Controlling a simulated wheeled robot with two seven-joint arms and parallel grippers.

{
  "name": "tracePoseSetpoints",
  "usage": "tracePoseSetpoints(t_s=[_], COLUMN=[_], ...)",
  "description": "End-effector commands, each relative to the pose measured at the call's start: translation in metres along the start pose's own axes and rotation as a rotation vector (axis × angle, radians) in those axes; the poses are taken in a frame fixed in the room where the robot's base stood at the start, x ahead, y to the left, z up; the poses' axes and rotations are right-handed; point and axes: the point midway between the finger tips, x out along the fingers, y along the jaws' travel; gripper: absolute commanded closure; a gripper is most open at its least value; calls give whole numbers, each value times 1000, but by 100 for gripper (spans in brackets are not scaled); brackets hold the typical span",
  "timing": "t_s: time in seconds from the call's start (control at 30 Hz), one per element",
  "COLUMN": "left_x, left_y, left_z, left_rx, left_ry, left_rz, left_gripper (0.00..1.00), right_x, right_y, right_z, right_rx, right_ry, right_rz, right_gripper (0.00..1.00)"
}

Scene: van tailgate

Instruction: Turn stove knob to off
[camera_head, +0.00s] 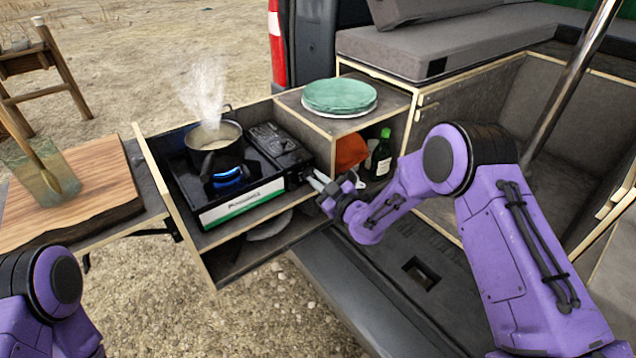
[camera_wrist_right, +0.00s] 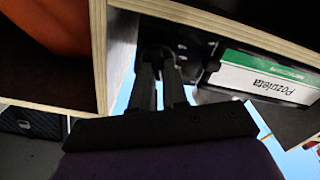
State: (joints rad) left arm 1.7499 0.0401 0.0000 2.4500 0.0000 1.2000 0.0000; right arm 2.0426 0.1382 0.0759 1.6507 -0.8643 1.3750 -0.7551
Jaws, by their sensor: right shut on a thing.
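The black camping stove (camera_head: 254,194) sits on the pull-out drawer with its blue flame (camera_head: 228,177) lit. A steaming pot (camera_head: 214,146) stands on its burner. My right gripper (camera_head: 311,179) is at the stove's right front corner, where the stove knob is. In the right wrist view, my gripper's two fingers (camera_wrist_right: 160,70) are close together against a dark part beside the green-and-white label (camera_wrist_right: 268,75). They are shut on the knob, which they mostly hide, so its angle cannot be read. Only part of my left arm shows at the lower left; its gripper is out of view.
Green plates (camera_head: 340,96) rest on the cabinet right of the stove. An orange item (camera_head: 350,150) and a green bottle (camera_head: 382,153) stand in the compartment below. A wooden board (camera_head: 90,190) and a glass (camera_head: 45,177) are on the left table. The drawer's wooden edges surround the stove.

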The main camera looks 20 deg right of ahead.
Motion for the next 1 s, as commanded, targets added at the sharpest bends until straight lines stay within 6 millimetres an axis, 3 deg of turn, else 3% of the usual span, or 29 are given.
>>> tracePoseSetpoints(t_s=[0.5, 1.0], left_x=[10, 11], left_y=[1, 1], left_z=[4, 5], left_rx=[0, 0], left_ry=[0, 0], left_rz=[0, 0], left_gripper=[53, 53], right_x=[0, 0], right_y=[1, 2], right_z=[2, 2], right_rx=[349, 440], right_ry=[-1, -2], right_rz=[-2, -2], right_gripper=[100, 100])
